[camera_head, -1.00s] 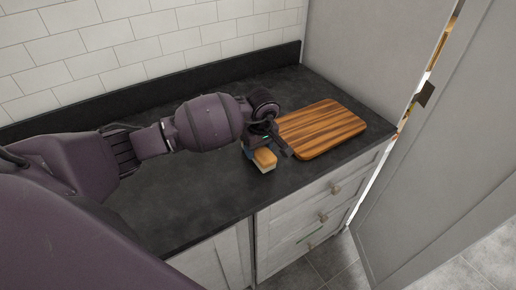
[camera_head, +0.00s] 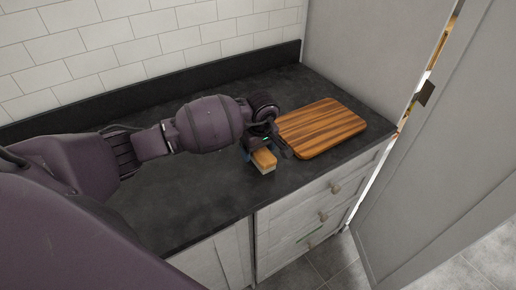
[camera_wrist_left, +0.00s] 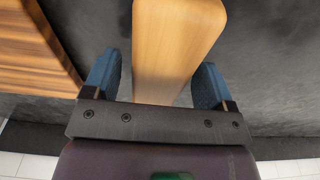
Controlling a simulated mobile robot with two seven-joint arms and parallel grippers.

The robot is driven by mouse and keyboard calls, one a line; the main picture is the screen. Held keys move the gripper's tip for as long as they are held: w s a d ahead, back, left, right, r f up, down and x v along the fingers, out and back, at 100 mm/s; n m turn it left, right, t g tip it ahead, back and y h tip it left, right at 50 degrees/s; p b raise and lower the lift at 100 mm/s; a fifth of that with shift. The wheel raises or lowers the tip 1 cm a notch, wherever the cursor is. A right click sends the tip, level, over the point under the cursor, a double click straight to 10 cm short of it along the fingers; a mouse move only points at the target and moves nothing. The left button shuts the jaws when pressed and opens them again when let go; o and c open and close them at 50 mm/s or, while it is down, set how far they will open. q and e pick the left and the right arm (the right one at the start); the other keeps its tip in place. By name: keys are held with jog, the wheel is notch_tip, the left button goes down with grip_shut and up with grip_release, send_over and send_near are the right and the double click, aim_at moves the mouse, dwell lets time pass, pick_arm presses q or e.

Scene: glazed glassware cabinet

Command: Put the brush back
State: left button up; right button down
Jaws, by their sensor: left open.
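The brush (camera_head: 264,159) has a tan wooden back with a pale side below it and lies on the dark countertop, left of the cutting board. My left gripper (camera_head: 265,152) is over its rear part, with the fingers apart on either side. In the left wrist view the brush's wooden back (camera_wrist_left: 175,45) runs between the blue finger pads of the gripper (camera_wrist_left: 158,82). Gaps show between the pads and the wood. The rear end of the brush is hidden by the gripper. My right gripper is not in view.
A striped wooden cutting board (camera_head: 322,127) lies close to the right of the gripper. The dark countertop (camera_head: 190,205) is clear in front and to the left. A tiled wall stands behind. A tall grey door (camera_head: 445,150) stands at the right.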

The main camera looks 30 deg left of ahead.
aim_at(260, 150)
pick_arm(q)
jog(key=shift+r, duration=0.45)
notch_tip(260, 150, up, 11)
jog(key=d+b, duration=0.1)
jog(key=shift+s, duration=0.4)
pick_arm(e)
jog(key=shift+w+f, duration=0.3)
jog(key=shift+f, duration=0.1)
pick_arm(q)
jog(key=shift+d+r, duration=0.1)
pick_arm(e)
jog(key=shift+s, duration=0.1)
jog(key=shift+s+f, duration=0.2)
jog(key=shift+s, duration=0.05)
